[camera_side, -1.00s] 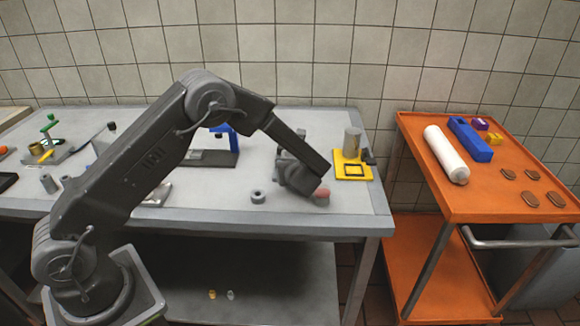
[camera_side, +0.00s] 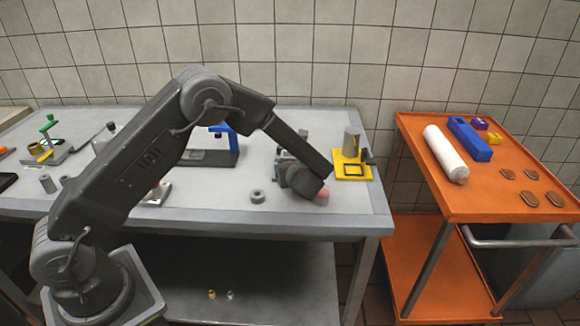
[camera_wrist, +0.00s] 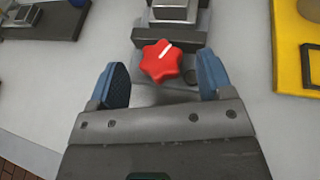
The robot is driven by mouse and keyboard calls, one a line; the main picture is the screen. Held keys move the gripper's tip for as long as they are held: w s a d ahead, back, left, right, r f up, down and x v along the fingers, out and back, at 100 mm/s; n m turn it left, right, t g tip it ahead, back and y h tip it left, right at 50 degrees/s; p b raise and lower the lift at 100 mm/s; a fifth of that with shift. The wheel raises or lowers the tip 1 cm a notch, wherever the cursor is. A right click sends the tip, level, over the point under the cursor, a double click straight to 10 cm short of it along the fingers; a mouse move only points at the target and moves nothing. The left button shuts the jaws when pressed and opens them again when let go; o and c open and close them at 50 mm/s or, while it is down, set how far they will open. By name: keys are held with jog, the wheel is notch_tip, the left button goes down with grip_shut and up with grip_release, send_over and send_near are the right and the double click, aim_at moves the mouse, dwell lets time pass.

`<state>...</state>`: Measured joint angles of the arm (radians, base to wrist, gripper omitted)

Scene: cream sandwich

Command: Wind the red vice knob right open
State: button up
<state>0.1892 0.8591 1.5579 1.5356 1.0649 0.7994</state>
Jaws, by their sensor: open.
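The red vice knob (camera_wrist: 161,62) is star-shaped with a white mark pointing up and slightly right in the wrist view. It sits on the near end of the grey vice (camera_wrist: 172,36). My gripper (camera_wrist: 160,82) is open, with one blue-padded finger to the left of the knob and one to the right. The jaw opening cannot be made out.
A yellow stand (camera_side: 349,171) with a metal cylinder (camera_side: 351,141) is just right of the vice. A grey ring (camera_side: 257,196) lies to the left. A blue press-like device (camera_side: 222,148) stands further left.

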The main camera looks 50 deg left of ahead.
jog(key=v, duration=1.1)
jog(key=shift+d, duration=0.3)
jog(key=shift+s, duration=0.15)
jog(key=w+a+r+n+g+h, duration=0.1)
jog(key=a+r+n+h, duration=0.35)
jog(key=n, duration=1.05)
jog(key=a+r+n+g+h, duration=0.2)
jog(key=a+r+n+h, duration=0.25)
jog(key=n, duration=1.05)
jog(key=x, duration=0.9)
jog(key=d+x, duration=0.1)
jog(key=x, duration=0.4)
jog(key=shift+w+a+f, duration=0.1)
jog(key=shift+w+f, duration=0.05)
jog(key=shift+f, duration=0.15)
jog(key=shift+c, duration=0.4)
jog(key=c, duration=0.8)
jog(key=shift+c, duration=0.2)
